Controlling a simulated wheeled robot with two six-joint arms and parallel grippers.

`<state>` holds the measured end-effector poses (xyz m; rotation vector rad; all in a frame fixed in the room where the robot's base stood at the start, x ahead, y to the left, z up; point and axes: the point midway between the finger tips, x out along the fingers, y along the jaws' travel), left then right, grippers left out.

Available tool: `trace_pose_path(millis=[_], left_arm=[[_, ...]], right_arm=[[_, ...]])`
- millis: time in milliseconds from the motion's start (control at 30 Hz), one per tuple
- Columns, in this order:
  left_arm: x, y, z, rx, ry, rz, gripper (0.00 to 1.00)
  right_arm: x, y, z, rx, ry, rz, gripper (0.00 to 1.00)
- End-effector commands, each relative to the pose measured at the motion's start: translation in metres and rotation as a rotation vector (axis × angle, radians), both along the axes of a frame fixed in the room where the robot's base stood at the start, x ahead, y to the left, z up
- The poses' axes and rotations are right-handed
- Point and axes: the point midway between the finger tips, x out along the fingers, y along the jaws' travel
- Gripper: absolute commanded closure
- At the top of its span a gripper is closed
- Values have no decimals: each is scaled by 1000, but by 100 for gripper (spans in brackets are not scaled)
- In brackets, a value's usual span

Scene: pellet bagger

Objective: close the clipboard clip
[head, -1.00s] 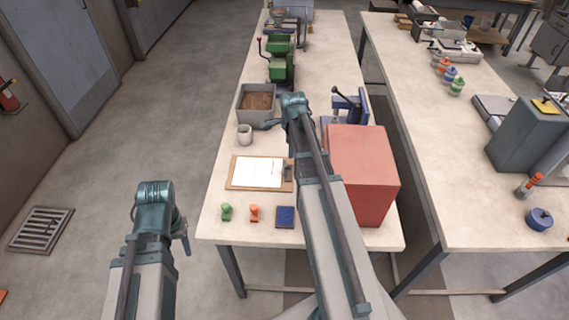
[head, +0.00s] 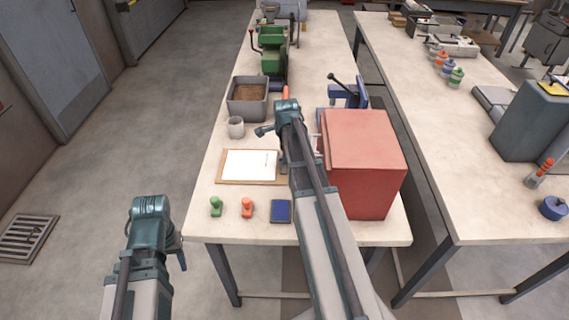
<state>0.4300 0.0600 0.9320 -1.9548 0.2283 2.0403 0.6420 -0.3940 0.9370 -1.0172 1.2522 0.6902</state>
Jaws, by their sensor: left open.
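The clipboard (head: 220,181) lies flat on the near bench with a white sheet on it. Its right end, with a grey clip (head: 284,161), is partly covered by my right arm. I cannot tell whether the clip is up or down. My left gripper (head: 181,258) is at lower left, off the bench over the floor and well away from the clipboard. It is small in view, open, with nothing seen in it.
A red box (head: 364,165) stands right of my right arm. A green stamp (head: 215,206), an orange stamp (head: 247,207) and a blue pad (head: 281,211) lie in front. A grey cup (head: 236,127) and a bin (head: 248,108) stand behind.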

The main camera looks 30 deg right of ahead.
Motion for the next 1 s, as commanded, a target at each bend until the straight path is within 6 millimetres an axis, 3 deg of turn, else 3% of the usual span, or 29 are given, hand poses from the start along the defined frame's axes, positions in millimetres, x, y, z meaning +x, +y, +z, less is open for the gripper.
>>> trace_pose_path(millis=[33, 133, 500, 800, 1000], left_arm=[[0, 0, -12, 0, 0, 0, 50], [0, 0, -19, 0, 0, 0, 50], [0, 0, -21, 0, 0, 0, 50], [0, 0, -21, 0, 0, 0, 50], [0, 0, -21, 0, 0, 0, 50]], right_arm=[[2, -1, -12, 0, 0, 0, 44], [4, -2, -19, 0, 0, 0, 44], [5, -2, -21, 0, 0, 0, 44], [5, -2, -21, 0, 0, 0, 98], [5, -2, -21, 0, 0, 0, 100]])
